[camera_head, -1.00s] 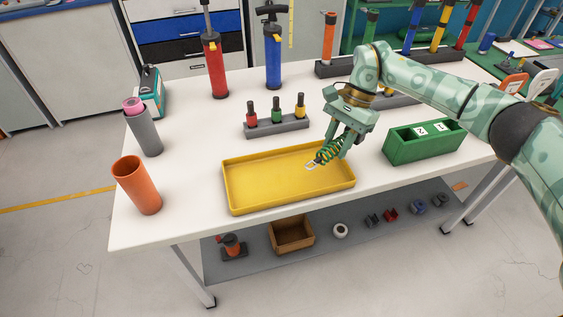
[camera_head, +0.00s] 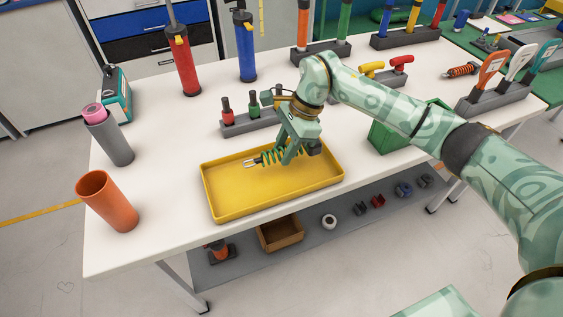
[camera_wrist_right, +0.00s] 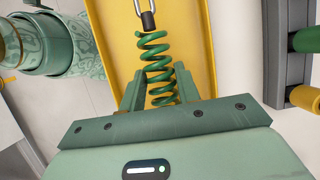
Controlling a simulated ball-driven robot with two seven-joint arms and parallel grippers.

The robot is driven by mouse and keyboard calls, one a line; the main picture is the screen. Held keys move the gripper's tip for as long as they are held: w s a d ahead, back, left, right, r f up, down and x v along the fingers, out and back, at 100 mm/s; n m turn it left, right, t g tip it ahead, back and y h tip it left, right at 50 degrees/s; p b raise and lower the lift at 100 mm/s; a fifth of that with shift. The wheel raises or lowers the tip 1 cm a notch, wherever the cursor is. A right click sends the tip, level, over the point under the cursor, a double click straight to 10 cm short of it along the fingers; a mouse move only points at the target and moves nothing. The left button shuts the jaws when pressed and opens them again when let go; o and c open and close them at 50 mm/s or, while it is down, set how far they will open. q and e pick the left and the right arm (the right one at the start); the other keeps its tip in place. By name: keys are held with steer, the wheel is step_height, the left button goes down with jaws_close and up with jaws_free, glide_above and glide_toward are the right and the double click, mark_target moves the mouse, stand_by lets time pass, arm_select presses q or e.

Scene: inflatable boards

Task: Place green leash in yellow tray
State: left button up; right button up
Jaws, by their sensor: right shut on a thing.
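The green leash (camera_head: 268,157) is a coiled green cord with a black end and a metal clip. My right gripper (camera_head: 289,150) is shut on its coil and holds it over the right half of the yellow tray (camera_head: 225,208). In the right wrist view the coil (camera_wrist_right: 156,62) sits between the fingers of my right gripper (camera_wrist_right: 160,88), with the clip pointing away over the yellow tray (camera_wrist_right: 200,45). I cannot tell whether the leash touches the tray floor. My left gripper is not in view.
A grey holder (camera_head: 240,127) with red and green pieces stands behind the tray. A green box (camera_head: 388,140) is at its right, partly behind my arm. An orange cup (camera_head: 108,202) and a grey cylinder (camera_head: 112,145) stand at the left. The white table between them is clear.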

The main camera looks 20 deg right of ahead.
mark_target(282, 172)
steer(key=shift+s+a+f, duration=0.15)
steer(key=shift+f, duration=0.1)
steer(key=f, duration=0.2)
steer(key=f+b, duration=0.1)
steer(key=f, duration=0.1)
steer(key=shift+s+a, duration=0.15)
steer(key=shift+a, duration=0.15)
steer(key=shift+r, duration=0.15)
steer(key=o, duration=1)
steer(key=p+v, duration=0.2)
steer(key=v, duration=1)
steer(key=shift+r+p, duration=0.1)
steer(key=shift+p, duration=0.25)
